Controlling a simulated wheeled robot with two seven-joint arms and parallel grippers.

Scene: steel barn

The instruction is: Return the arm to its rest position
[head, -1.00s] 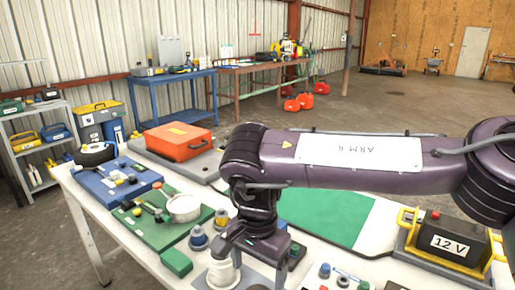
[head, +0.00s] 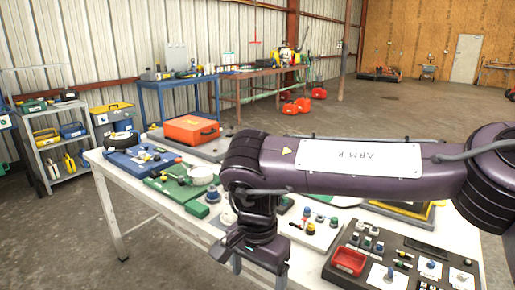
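My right arm, marked "ARM R", reaches in from the right across the upper part of the white work table (head: 140,195). Its gripper (head: 257,270) points down near the table's front edge, with two dark fingers apart and nothing seen between them. The fingertips are partly at the bottom edge of the view. A white cylinder (head: 227,216) stands on the table left of the wrist, apart from the gripper. My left gripper is not in view.
An orange case (head: 190,128), blue board (head: 138,158) and green board (head: 178,184) lie on the table's left part. A shelf (head: 60,150) stands left. Open floor lies beyond.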

